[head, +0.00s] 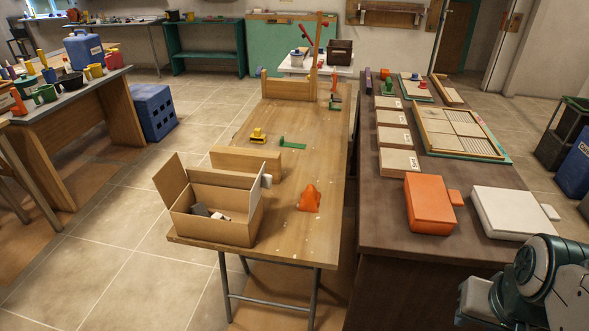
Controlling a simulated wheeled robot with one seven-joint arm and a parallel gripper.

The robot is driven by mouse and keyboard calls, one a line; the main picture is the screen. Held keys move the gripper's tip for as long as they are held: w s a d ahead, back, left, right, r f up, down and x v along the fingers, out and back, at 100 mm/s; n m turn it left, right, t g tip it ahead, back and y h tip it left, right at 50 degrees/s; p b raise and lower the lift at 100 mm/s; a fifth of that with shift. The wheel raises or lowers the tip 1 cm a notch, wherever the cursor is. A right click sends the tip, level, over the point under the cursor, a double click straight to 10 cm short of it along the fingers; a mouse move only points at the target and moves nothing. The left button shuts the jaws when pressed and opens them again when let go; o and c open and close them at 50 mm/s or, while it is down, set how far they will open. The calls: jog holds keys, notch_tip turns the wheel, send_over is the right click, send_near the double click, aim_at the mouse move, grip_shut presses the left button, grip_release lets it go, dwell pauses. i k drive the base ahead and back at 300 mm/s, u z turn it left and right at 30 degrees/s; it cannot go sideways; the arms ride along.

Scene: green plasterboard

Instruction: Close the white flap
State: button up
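A flat white box-like piece (513,213) with a small white tab on its right side lies on the dark table at the right. Part of my arm shows at the lower right, in front of and below the white piece. My gripper's fingers do not show.
An orange box (430,206) with a side tab lies left of the white piece. Several pale blocks (398,162) and a framed panel (458,130) lie behind. An orange object (309,198) and a wooden beam (246,160) are on the wooden table (290,235). Tiled floor is free at left.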

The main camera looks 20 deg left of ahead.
aim_at(263, 180)
jog(key=i, duration=0.65)
jog(key=u, duration=2.65)
jog(key=i, duration=0.2)
jog(key=z, duration=0.45)
